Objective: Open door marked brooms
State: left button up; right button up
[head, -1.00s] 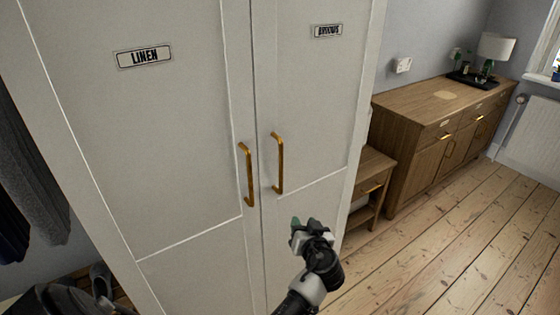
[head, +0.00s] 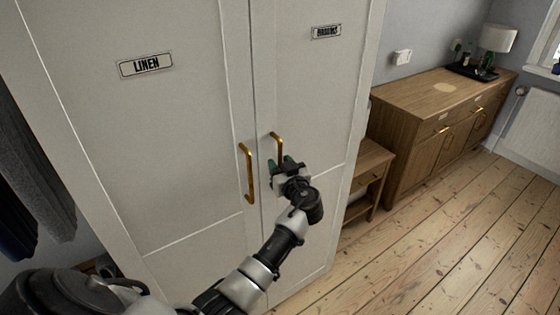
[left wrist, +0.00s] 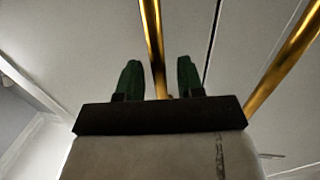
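The white door marked BROOMS (head: 305,100) is the right-hand one of a shut pair, with its label (head: 326,32) near the top. Its gold bar handle (head: 278,145) stands upright near the seam, its lower part hidden by my gripper. My left gripper (head: 285,163) is at this handle. In the left wrist view, its two green fingers (left wrist: 158,80) are apart, and the gold handle (left wrist: 152,35) runs between them with a gap showing. My right gripper is not in view.
The LINEN door (head: 180,130) and its gold handle (head: 247,175) are close on the left. A small wooden side table (head: 370,170) and a wooden sideboard (head: 420,115) stand to the right of the cupboard. Bare floorboards (head: 440,240) are clear at the right.

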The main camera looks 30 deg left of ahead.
pick_arm(q)
jog(key=shift+w+a, duration=0.1)
jog(key=shift+a, duration=0.05)
jog(key=shift+c, duration=0.3)
grip_shut()
